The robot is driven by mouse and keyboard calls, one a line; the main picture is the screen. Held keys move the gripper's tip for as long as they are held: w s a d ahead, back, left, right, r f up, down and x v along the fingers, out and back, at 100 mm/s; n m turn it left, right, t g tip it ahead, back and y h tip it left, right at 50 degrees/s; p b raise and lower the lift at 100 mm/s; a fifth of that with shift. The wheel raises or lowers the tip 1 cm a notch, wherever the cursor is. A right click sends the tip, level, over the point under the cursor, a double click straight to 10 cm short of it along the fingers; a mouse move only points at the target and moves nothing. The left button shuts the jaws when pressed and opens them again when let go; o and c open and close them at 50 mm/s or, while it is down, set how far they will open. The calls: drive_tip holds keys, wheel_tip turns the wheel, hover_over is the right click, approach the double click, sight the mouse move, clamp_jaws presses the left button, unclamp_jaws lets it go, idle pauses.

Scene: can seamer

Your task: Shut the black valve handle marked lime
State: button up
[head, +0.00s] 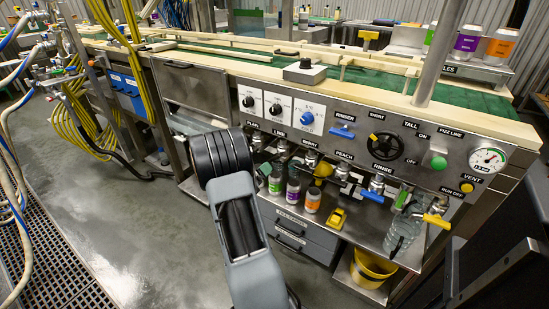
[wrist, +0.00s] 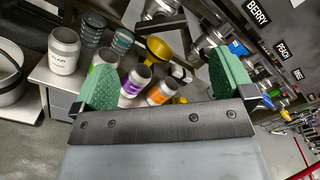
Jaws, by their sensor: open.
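The LIME label (head: 279,135) is on the steel front panel in the head view, second from the left in the row of flavour labels. A tap, the lime valve (head: 282,147), sits just below it; its black handle is small and I cannot tell its angle. My gripper (wrist: 164,86) is open and empty in the wrist view, its two green-padded fingers wide apart. The wrist view shows no LIME label, and I cannot make out the lime handle there.
Below the taps stand green (head: 276,181), purple (head: 293,190) and orange (head: 312,200) cans. A yellow funnel (wrist: 158,48) is among the taps. The BERRY label (wrist: 257,12) is at the wrist view's upper right. A yellow bucket (head: 372,268) sits low right. Open floor lies left.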

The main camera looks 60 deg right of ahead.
sight(273, 158)
drive_tip(key=d+b, duration=0.2)
drive_tip(key=d, duration=0.9)
drive_tip(key=c, duration=0.8)
drive_tip(key=shift+s+f+m+b, duration=0.1)
drive_tip(key=shift+m+b, duration=0.2)
drive_tip(key=m+b, duration=0.2)
drive_tip(key=m, duration=0.1)
drive_tip(key=shift+m+b, duration=0.3)
drive_tip(key=shift+b, duration=0.05)
drive_tip(key=m+b, duration=0.4)
drive_tip(key=shift+s+m, duration=0.1)
drive_tip(key=shift+m, duration=0.5)
drive_tip(key=o, duration=0.8)
